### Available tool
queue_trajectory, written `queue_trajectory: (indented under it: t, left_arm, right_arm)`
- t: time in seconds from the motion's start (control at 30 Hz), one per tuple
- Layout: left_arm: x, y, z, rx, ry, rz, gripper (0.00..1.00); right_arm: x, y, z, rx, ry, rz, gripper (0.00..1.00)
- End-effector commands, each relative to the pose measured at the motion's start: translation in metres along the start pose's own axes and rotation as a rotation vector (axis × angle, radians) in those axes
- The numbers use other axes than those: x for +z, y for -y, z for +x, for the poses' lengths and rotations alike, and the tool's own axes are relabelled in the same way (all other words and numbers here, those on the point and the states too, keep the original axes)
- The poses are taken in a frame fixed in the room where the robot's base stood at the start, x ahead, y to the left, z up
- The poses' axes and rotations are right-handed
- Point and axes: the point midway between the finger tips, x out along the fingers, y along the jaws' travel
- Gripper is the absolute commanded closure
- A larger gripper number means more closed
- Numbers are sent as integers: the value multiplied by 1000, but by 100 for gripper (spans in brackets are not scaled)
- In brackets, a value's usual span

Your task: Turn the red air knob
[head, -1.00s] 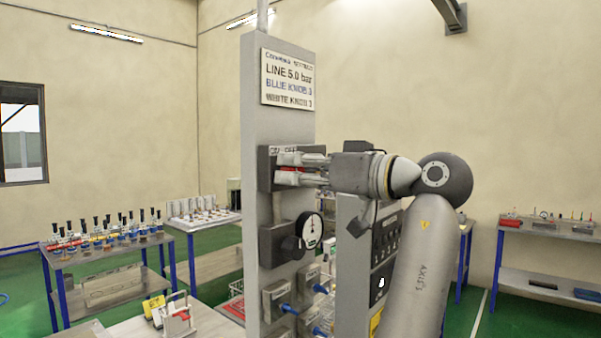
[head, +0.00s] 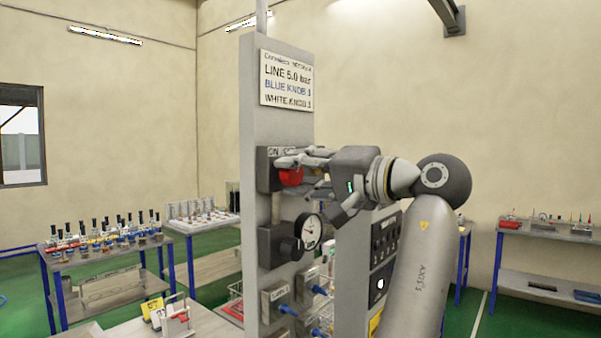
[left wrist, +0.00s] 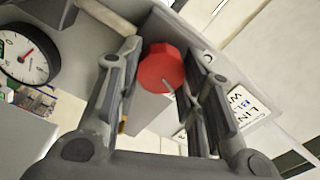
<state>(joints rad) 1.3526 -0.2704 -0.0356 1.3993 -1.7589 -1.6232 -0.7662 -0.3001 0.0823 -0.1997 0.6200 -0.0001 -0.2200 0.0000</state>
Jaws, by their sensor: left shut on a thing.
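The red air knob (head: 290,177) sits on a dark grey block high on the front of a grey panel. It also shows in the left wrist view (left wrist: 161,68), with a pale pointer line on its face. My left gripper (head: 303,174) is at the knob, one finger above it and one below in the head view. The exact finger contact is partly hidden. My right gripper is not in view.
A round pressure gauge (head: 309,232) sits just below the knob. Blue-handled valves (head: 286,311) are lower on the panel. A sign (head: 286,80) hangs above.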

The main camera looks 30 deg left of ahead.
Motion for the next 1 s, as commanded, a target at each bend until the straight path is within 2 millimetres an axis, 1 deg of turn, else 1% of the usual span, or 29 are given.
queue_trajectory:
  t: [0.2, 0.5, 0.7, 1.0]
  left_arm:
    - [-1, 2, 0, -5, -4, 183, 88]
    - [-1, 1, 0, -6, -4, 361, 88]
    - [-1, 1, 0, -6, -4, 419, 88]
    - [-1, 1, 0, -7, -4, 442, 88]
  right_arm:
    - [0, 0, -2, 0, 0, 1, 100]
    - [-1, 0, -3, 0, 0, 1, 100]
    - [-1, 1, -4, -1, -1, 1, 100]
    - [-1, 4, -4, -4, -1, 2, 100]
